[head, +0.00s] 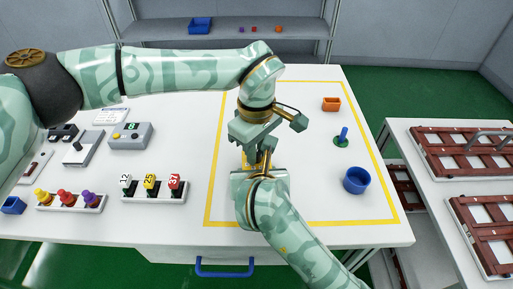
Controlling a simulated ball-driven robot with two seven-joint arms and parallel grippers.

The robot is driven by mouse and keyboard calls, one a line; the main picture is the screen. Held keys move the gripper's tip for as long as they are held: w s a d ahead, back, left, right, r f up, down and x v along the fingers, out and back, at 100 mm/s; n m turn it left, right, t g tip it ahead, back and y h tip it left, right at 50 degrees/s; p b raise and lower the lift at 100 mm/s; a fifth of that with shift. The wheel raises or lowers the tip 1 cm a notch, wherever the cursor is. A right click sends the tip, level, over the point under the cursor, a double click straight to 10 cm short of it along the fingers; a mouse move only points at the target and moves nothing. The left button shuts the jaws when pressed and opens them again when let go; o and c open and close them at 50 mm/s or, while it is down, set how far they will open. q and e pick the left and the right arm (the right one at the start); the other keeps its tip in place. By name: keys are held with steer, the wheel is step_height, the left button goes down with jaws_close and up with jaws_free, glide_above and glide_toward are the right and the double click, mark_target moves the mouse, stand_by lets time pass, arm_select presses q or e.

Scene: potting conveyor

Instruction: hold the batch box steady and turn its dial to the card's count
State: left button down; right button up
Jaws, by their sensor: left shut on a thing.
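My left gripper (250,143) points down over the middle of the table, inside the yellow outline. It is shut on a small yellow thing (248,161), which is mostly hidden by both grippers. I cannot tell whether this is the batch box, and no dial shows there. My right gripper (254,172) reaches in from the front, close to the same thing. Its fingers are hidden, so I cannot tell whether it is open or shut. A white card (110,116) with small, unreadable print lies at the back left, behind a grey box (130,137) with a small green display.
A lever box (82,149), a rack of coloured knobs (70,208) and a rack of numbered tags (153,197) stand at left. The table's front right is clear.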

arm_select(q)
steer(key=m, duration=0.3)
steer(key=shift+m, duration=0.4)
steer(key=m, duration=0.3)
steer(key=shift+m, duration=0.3)
steer(key=m, duration=0.6)
steer(key=c, duration=1.3)
jaws_free()
steer(key=shift+o, duration=0.2)
steer(key=shift+r, duration=0.1)
step_height(320, 180, up, 12)
